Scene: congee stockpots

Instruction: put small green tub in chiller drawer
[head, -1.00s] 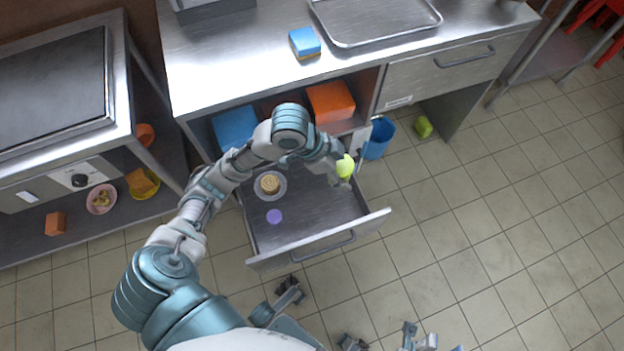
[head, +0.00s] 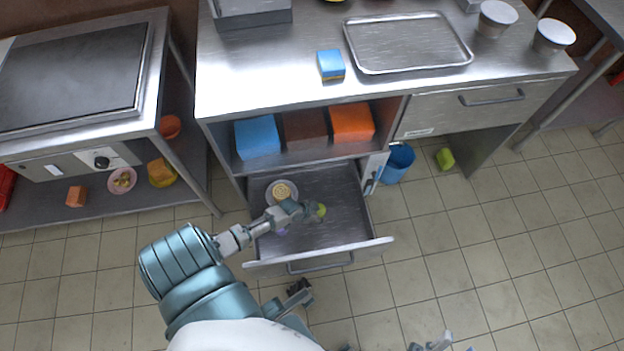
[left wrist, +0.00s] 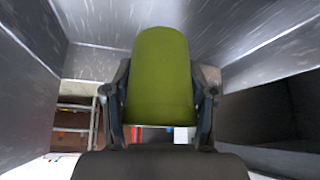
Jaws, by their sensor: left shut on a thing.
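The small green tub (head: 320,210) is in my left gripper (head: 312,210), over the right part of the open chiller drawer (head: 345,230). In the left wrist view the green tub (left wrist: 162,75) sits between the two fingers (left wrist: 162,105), which are shut on it. Metal walls surround it there. I cannot tell whether the tub touches the drawer floor. Grey parts of mine show at the bottom edge of the head view, possibly the right gripper; its jaws cannot be made out.
The drawer also holds a plate (head: 270,187) with a round yellowish item (head: 283,191) and a purple thing (head: 282,232), partly hidden by my arm. A blue bucket (head: 396,165) stands right of the drawer.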

